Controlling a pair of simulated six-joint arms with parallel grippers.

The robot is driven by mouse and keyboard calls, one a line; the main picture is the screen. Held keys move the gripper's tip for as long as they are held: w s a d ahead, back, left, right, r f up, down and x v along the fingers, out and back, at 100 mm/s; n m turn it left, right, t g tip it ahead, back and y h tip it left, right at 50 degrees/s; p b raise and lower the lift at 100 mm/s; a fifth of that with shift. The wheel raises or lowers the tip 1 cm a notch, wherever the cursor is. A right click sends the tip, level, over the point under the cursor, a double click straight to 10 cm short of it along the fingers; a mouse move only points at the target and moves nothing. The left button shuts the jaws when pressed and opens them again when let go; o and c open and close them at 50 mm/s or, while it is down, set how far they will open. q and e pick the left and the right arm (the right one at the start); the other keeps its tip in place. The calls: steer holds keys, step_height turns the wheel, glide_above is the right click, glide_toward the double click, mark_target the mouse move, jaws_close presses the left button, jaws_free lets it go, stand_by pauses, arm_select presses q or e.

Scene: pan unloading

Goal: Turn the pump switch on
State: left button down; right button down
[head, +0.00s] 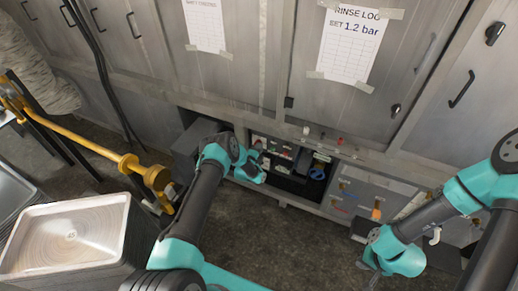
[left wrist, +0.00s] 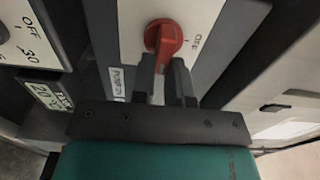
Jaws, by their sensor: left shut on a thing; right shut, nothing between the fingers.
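The pump switch is a red rotary knob (left wrist: 165,36) on a pale panel, in the left wrist view. In the head view my left gripper (head: 251,171) reaches to the low control cabinet, and I cannot make out the knob there. My right gripper (head: 374,264) is shut and empty at the lower right, away from the cabinet.
A second dial panel with OFF and 30 marks (left wrist: 22,42) and a small display (left wrist: 45,95) are left of the knob. In the head view, a metal tray (head: 100,235) and a yellow pipe (head: 95,147) stand at the left. A rinse log sheet (head: 347,45) hangs above.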

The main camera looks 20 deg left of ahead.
stand_by(0.4)
arm_select(q)
steer(key=c, duration=1.1)
jaws_free()
steer(key=shift+s, duration=0.1)
steer(key=s, duration=1.1)
steer(key=s+a, duration=0.1)
steer(key=s, duration=0.5)
steer(key=shift+s, duration=0.15)
